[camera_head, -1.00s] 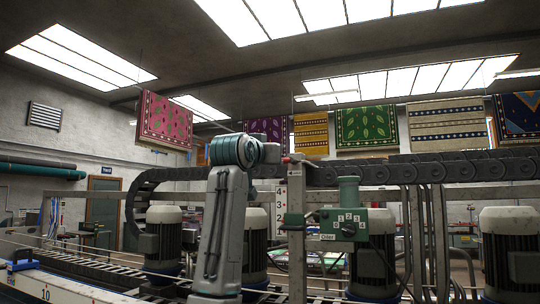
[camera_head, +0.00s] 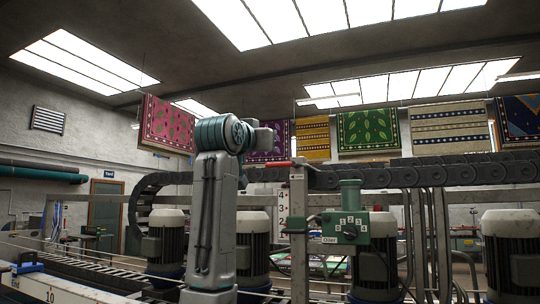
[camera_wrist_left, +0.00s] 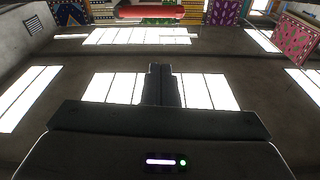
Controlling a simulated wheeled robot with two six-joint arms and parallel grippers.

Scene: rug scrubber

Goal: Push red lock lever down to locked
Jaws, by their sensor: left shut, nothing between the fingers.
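The red lock lever (camera_head: 278,164) juts out roughly level to the left from the top of a grey metal post (camera_head: 298,215) in the head view. In the left wrist view a red bar (camera_wrist_left: 150,12), likely the same lever, lies across the top edge, beyond the fingertips. My left arm stands just left of the post, its wrist end above and left of the lever. Its gripper fingers are hard to make out in the head view. In the left wrist view my left gripper (camera_wrist_left: 162,70) is shut and empty, apart from the red bar. My right gripper is out of view.
A number plate (camera_head: 283,207) and a green oiler box (camera_head: 345,226) are fixed by the post. A black cable chain (camera_head: 420,173) runs behind at lever height. Several motors (camera_head: 372,255) stand below. Rugs (camera_head: 367,130) hang at the back.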

